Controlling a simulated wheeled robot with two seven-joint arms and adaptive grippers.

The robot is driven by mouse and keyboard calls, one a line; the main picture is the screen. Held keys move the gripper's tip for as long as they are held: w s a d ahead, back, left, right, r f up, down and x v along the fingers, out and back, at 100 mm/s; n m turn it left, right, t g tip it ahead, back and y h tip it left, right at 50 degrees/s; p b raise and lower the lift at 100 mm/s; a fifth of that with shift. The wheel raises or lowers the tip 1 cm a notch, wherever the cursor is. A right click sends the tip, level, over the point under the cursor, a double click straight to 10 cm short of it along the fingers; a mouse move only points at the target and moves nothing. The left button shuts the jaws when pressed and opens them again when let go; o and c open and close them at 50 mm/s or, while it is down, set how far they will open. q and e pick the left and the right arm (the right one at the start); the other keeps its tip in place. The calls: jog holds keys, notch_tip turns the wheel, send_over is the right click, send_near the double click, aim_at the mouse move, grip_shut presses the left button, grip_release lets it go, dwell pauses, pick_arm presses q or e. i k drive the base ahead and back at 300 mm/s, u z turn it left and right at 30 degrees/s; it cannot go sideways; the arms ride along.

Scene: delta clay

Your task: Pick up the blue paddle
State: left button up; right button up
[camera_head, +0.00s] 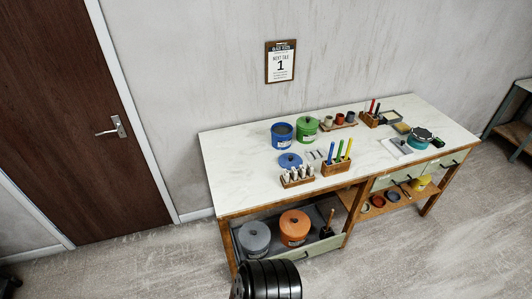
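A wooden block holder (336,168) stands near the front edge of the table, with blue, green and yellow upright sticks in it. The blue one (331,152), at the left of the row, looks like the blue paddle; its lower end is hidden in the holder. Neither of my grippers shows in this view.
The white-topped table (235,180) also bears a blue pot (283,134), a green pot (307,128), a blue lid (290,160), a rack of pale-handled tools (297,177) and a teal pot (419,139). Grey (255,238) and orange (295,227) pots sit below.

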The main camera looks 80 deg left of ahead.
aim_at(331, 148)
jog(key=u, duration=1.8)
jog(key=i, duration=1)
